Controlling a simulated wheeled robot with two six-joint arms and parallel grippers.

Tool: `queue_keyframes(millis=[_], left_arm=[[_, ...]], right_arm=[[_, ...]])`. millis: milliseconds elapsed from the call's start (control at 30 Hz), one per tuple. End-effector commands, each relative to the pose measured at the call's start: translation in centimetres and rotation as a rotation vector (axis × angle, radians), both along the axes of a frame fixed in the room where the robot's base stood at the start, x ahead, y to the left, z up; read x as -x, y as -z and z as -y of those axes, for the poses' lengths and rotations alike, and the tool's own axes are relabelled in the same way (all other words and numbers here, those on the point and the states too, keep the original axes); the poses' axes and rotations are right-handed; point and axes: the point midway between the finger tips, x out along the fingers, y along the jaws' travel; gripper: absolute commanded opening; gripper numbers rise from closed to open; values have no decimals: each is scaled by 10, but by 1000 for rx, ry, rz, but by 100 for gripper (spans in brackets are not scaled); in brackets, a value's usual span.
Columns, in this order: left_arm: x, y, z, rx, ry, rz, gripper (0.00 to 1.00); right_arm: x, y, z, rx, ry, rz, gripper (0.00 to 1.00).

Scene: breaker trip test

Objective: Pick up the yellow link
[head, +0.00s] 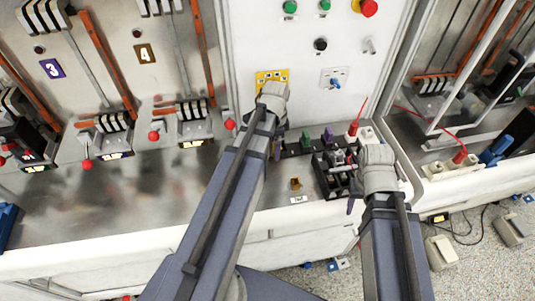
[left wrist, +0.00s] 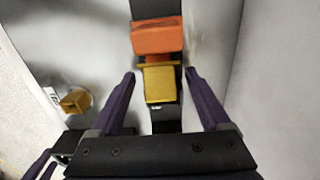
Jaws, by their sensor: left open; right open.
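The yellow link (left wrist: 159,84) stands on a dark strip in the left wrist view, just nearer than an orange block (left wrist: 157,38). My left gripper (left wrist: 161,76) is open, with one purple finger on each side of the yellow link. Gaps show between the fingers and the link. In the head view my left arm hides the link, and only a bit of my left gripper (head: 278,150) shows beside the arm. My right gripper (head: 351,204) is mostly hidden by its own wrist at the bench's right; a purple finger shows and it holds nothing visible.
A green block (head: 305,138) and a purple block (head: 328,135) stand on the dark strip's visible part. A black device (head: 330,180) sits close to the right arm. A brass-coloured piece (head: 295,184) stands near a white label. The upright panel (head: 300,55) rises close behind.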

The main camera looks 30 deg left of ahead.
Motion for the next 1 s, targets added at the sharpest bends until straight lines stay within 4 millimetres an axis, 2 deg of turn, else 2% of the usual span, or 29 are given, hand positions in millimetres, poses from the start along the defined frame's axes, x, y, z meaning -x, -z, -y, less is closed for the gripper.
queue_keyframes(millis=[67, 767, 1000], left_arm=[[0, -1, 0, 0, 0, 0, 80], [0, -1, 0, 0, 0, 0, 1], [0, -1, 0, 0, 0, 0, 0]], right_arm=[[0, -1, 0, 0, 0, 0, 50], [0, -1, 0, 0, 0, 0, 50], [0, -1, 0, 0, 0, 0, 50]])
